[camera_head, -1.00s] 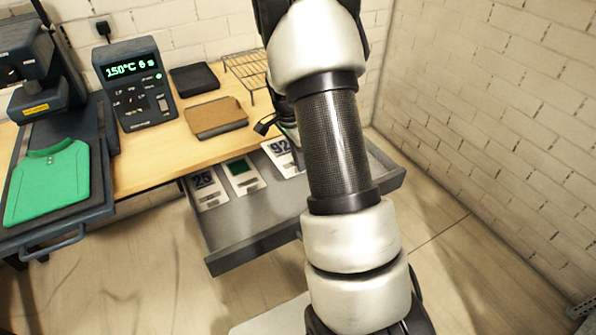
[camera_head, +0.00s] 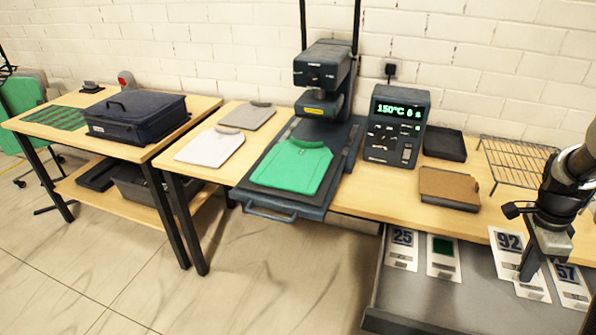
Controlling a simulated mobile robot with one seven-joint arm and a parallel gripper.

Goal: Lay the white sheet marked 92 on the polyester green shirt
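The white sheet marked 92 (camera_head: 506,243) is in the open drawer at the lower right of the head view, partly covered by my gripper. My gripper (camera_head: 532,272) points down over the sheet's right part. Its fingertips are small and partly hidden, so I cannot tell whether it is open or shut, or whether it touches the sheet. A green shirt (camera_head: 291,165) lies flat on the lower plate of the heat press (camera_head: 270,207), left of the drawer. No fabric label is readable on it.
The drawer (camera_head: 425,300) also holds sheets marked 25 (camera_head: 402,247) and 57 (camera_head: 571,285), and one with a green square (camera_head: 443,258). A control box (camera_head: 396,126), brown pad (camera_head: 449,187) and wire rack (camera_head: 515,160) stand on the table. A light grey shirt (camera_head: 209,147) lies left.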

